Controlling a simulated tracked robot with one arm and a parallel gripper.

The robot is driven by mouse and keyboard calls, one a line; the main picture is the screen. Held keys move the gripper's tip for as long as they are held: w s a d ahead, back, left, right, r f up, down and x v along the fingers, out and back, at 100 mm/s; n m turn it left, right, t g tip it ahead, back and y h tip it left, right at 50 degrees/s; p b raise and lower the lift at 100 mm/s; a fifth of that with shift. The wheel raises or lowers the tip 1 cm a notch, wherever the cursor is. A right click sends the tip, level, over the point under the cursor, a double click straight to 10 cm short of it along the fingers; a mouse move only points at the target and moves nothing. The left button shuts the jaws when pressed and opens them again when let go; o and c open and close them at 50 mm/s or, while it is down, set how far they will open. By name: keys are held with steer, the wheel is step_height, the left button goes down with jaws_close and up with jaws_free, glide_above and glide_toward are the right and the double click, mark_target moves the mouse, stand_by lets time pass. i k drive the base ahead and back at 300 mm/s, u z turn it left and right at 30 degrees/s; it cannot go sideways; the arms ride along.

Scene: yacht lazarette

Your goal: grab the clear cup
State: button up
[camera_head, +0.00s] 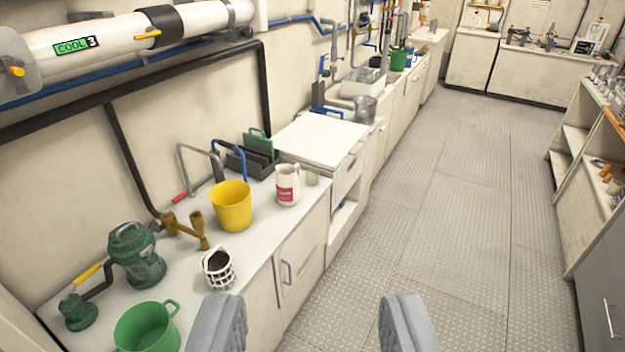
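A see-through grey cup (366,109), which looks like the clear cup, stands on the far part of the left counter, beyond the raised white worktop. It is small in view, so its details are hard to tell. My gripper (312,324) is at the bottom of the picture, with its two grey fingers wide apart and nothing between them. It is well short of the cup, over the near counter edge and floor.
A white pipe (120,38) runs above. The metal floor (450,200) is clear, with shelves (583,150) at right.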

mark_target(311, 174)
steer(key=z, duration=0.25)
steer(key=i, duration=2.6)
steer(key=u, duration=0.5)
